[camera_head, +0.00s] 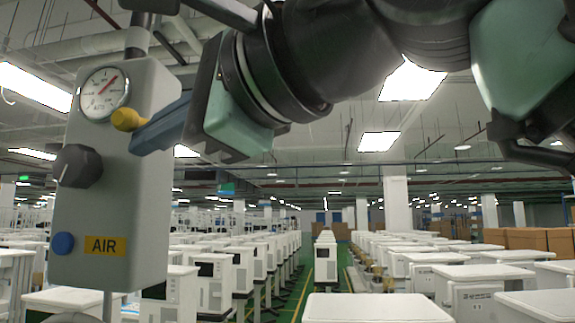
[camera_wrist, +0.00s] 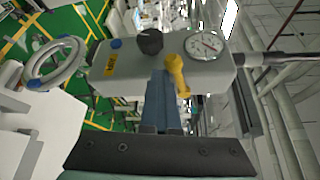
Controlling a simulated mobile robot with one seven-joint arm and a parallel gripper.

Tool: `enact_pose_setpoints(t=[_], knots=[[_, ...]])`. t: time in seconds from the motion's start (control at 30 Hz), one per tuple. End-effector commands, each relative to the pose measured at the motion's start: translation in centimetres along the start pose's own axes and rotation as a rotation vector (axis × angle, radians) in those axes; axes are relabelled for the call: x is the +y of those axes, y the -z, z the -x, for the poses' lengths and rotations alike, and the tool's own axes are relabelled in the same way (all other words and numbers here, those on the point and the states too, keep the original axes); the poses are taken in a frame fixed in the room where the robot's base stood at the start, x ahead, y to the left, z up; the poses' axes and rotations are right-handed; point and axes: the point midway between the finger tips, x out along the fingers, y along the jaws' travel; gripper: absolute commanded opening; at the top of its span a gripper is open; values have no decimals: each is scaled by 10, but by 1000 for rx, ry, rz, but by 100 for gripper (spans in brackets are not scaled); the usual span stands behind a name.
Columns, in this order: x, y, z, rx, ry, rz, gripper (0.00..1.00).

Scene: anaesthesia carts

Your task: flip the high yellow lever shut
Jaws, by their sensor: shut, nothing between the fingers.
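The yellow lever (camera_head: 127,119) sticks out from the side of a grey box (camera_head: 140,210) labelled AIR, just below the dial gauge (camera_head: 103,93). In the wrist view the lever (camera_wrist: 176,74) lies between the gauge and the black knob, its free end pointing toward my wrist. My gripper (camera_head: 140,143) is shut and empty, its blue fingers level with the lever and just beneath it in the head view. In the wrist view the gripper (camera_wrist: 159,78) lies immediately left of the lever. I cannot tell whether they touch.
The box also carries a black knob (camera_head: 76,166) and a blue button (camera_head: 63,243). A grey handwheel (camera_wrist: 55,62) shows at the left of the wrist view. A pipe runs above the box. Rows of white carts (camera_head: 375,308) fill the hall behind.

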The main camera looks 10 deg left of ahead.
Motion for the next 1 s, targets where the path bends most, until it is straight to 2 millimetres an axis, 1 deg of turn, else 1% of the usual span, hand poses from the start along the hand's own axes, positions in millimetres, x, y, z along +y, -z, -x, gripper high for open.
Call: enact_pose_setpoints(t=[0.2,0.73,0.87,1.0], knots=[[-4,0,0,-1,3,1,0],[-6,-1,1,-3,10,2,0],[0,0,0,-4,9,2,0],[16,2,-4,-4,4,1,0]])
